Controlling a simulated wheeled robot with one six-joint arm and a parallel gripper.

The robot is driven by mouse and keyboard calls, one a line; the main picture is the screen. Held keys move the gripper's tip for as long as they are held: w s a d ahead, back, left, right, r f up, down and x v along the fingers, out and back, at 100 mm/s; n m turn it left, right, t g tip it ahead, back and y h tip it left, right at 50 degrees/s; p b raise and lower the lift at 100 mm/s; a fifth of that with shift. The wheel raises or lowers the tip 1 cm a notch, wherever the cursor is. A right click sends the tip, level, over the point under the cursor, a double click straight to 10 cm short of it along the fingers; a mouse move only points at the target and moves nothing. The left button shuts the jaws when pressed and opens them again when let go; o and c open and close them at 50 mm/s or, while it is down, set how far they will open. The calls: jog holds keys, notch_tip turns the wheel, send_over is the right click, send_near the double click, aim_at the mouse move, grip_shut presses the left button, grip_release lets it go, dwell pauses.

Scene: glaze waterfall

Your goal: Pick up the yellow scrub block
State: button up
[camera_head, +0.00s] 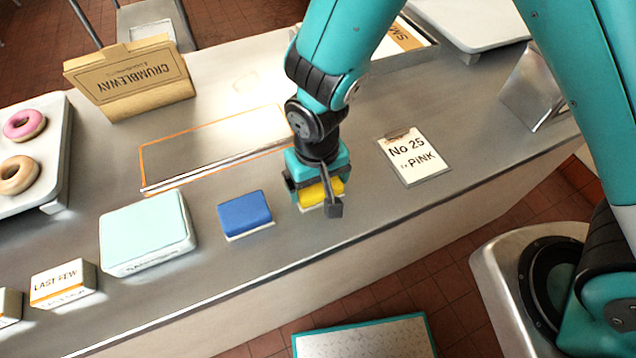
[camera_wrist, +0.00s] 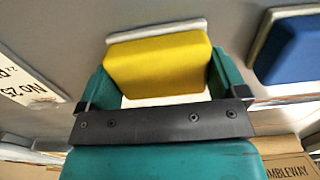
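The yellow scrub block (camera_head: 322,192) has a pale base and is at the front part of the grey counter, right of the blue block. My gripper (camera_head: 318,190) points down over it. In the wrist view the yellow block (camera_wrist: 158,66) fills the space between my two teal fingers (camera_wrist: 162,80), one along each side, with no clear gap. My gripper looks shut on it. The block looks to be at counter height; whether its base touches the counter is hidden.
A blue block (camera_head: 245,213) sits just left, with a pale mint block (camera_head: 146,232) beyond. A "No 25 Pink" card (camera_head: 414,157) lies right. Behind are an orange-edged panel (camera_head: 215,148) and a Crumbleway box (camera_head: 130,80). The counter's front edge is close.

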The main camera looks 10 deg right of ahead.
jog(key=shift+c, duration=0.3)
notch_tip(320, 180, up, 20)
jog(key=b, duration=0.2)
dwell(0.3)
